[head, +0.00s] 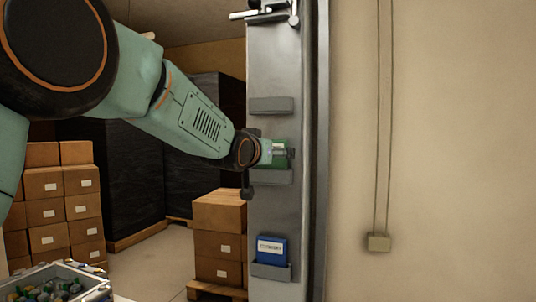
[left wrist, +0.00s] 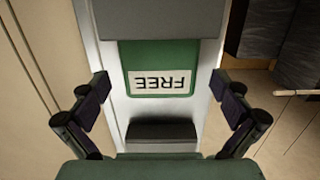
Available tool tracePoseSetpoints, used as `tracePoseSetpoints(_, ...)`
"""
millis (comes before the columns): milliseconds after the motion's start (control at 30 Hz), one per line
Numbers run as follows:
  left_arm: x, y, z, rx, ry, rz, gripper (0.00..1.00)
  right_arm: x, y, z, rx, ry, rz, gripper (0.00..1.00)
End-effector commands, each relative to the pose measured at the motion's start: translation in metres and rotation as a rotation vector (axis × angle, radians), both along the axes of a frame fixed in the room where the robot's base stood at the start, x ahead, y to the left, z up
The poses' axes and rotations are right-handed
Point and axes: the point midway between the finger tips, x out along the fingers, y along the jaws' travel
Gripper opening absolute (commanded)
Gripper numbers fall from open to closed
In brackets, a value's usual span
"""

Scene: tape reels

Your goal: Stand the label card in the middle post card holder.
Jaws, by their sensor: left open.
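The green label card (left wrist: 160,60) reads FREE, upside down in the left wrist view. Its lower edge is behind the front lip of the middle card holder (left wrist: 150,20), so it appears to stand in it. In the head view the card (head: 281,154) shows just above the middle holder (head: 270,178), partly hidden by my gripper. My left gripper (head: 266,151) is in front of the card. In the left wrist view the left gripper (left wrist: 161,88) is open, its fingers wide apart on either side of the card, not touching it. My right gripper is not in view.
The grey post (head: 270,215) also bears an empty upper holder (head: 271,105) and a lower holder (head: 271,271) with a blue card (head: 272,250). Stacked cartons (head: 220,225) stand left of the post. A bin of small parts (head: 55,285) is at lower left.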

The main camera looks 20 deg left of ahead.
Motion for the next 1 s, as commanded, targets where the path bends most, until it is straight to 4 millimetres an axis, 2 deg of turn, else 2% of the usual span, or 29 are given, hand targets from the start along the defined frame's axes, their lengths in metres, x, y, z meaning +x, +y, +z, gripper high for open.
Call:
tracePoseSetpoints(167,-0.006,0.0,0.002,0.0,-0.001,0.0,1.0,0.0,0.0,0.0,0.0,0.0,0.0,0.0)
tracePoseSetpoints(633,-0.065,0.002,0.008,0.0,-0.001,0.0,1.0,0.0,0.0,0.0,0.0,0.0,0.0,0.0)
tracePoseSetpoints(800,-0.074,0.003,0.009,0.0,0.0,0.0,1.0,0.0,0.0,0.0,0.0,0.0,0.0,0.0)
tracePoseSetpoints(1000,-0.074,0.003,0.009,0.0,0.0,0.0,1.0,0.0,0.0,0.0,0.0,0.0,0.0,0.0)
